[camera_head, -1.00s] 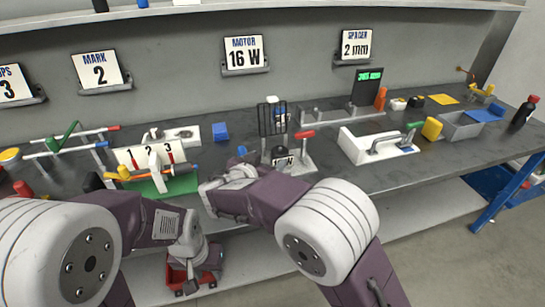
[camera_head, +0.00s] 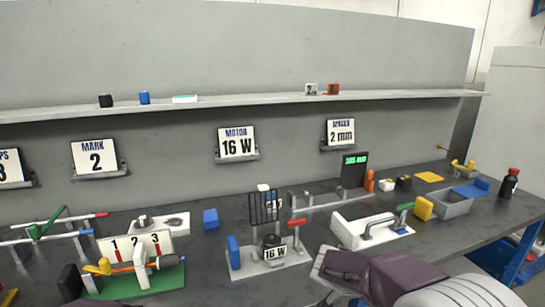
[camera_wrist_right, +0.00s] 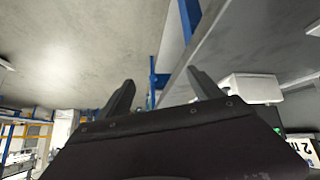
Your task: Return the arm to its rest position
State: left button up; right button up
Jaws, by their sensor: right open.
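My right arm (camera_head: 400,278) shows at the bottom right of the head view, in front of the bench edge, with a purple link and a white joint. In the right wrist view my right gripper (camera_wrist_right: 160,92) has its two dark fingers spread apart, with nothing held between them. Past the fingers are the ceiling or floor surfaces of the room and blue posts, at a tilted angle.
The bench (camera_head: 205,262) carries a 16 W motor fixture (camera_head: 270,262), a numbered 1-2-3 fixture (camera_head: 135,247), a white block with a clamp handle (camera_head: 370,232) and a grey bin (camera_head: 453,207). A dark bottle (camera_head: 509,184) stands at the right. A shelf (camera_head: 240,99) runs above.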

jog(key=s+d+f+g+y, duration=0.1)
jog(key=s+f+g+y, duration=0.15)
jog(key=s+f, duration=0.4)
jog(key=s+a+f+n+y, duration=0.5)
jog(key=s+a+n, duration=0.3)
jog(key=s, duration=0.2)
notch_tip(320, 180, up, 18)
jog(key=n+p, duration=0.2)
jog(key=p, duration=1.5)
jog(key=shift+w+a+g, duration=0.2)
jog(key=shift+w+g, duration=0.15)
